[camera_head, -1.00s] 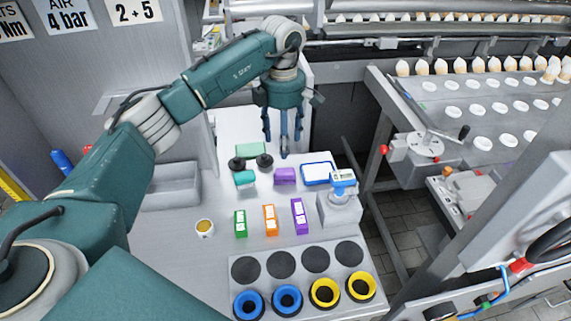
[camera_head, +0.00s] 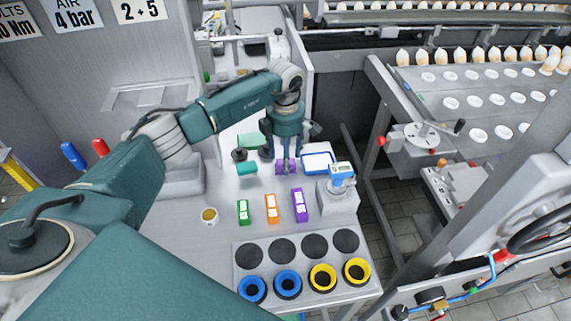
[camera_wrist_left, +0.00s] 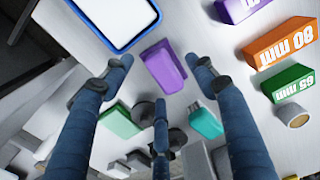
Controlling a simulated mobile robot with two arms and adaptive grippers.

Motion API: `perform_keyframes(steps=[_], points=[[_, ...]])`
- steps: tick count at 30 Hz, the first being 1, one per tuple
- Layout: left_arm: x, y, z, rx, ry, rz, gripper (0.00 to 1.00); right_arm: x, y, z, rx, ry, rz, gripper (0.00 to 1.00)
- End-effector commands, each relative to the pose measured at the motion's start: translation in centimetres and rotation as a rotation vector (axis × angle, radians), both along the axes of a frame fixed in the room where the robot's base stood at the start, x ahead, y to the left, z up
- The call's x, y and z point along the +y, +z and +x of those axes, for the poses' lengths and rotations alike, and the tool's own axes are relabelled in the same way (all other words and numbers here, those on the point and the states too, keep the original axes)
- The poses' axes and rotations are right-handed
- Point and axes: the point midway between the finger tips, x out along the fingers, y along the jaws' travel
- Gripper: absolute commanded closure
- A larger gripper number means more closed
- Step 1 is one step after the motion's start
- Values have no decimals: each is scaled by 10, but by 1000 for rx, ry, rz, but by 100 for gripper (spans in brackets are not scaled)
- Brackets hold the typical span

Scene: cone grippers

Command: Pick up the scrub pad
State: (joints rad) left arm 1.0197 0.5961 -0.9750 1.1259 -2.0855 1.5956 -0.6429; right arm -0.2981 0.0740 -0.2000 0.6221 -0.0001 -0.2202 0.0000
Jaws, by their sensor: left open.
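The scrub pad, which I take to be the small purple block (camera_head: 286,169), lies on the grey worktop, partly hidden by fingers in the head view. In the left wrist view the purple block (camera_wrist_left: 164,66) shows a pale lilac top and a darker purple side. My left gripper (camera_head: 285,160) points down right over it, its three fingers open and empty. In the wrist view the fingertips spread around the block, one on each side and one below. I cannot tell whether any finger touches it. My right gripper is not in view.
A teal item (camera_head: 247,168) lies left of the pad, near dark round knobs and a green block (camera_head: 250,140). A blue-rimmed white tray (camera_head: 318,161) and a grey device (camera_head: 340,190) are to the right. Green, orange and purple boxes (camera_head: 300,206) stand in front.

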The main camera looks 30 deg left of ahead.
Motion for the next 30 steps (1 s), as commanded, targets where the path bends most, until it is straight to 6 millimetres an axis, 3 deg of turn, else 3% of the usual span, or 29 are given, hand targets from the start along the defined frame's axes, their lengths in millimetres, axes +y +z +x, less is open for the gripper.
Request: perform_keyframes(steps=[1,8,22,26,30], points=[[0,0,0,0,0,0,45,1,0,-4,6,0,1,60],[0,0,0,0,0,0,90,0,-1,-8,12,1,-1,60],[0,4,1,-1,0,1,92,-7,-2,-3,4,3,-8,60],[0,16,2,-4,0,1,92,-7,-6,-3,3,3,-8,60],[1,39,2,-6,0,1,92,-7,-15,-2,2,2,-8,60]])
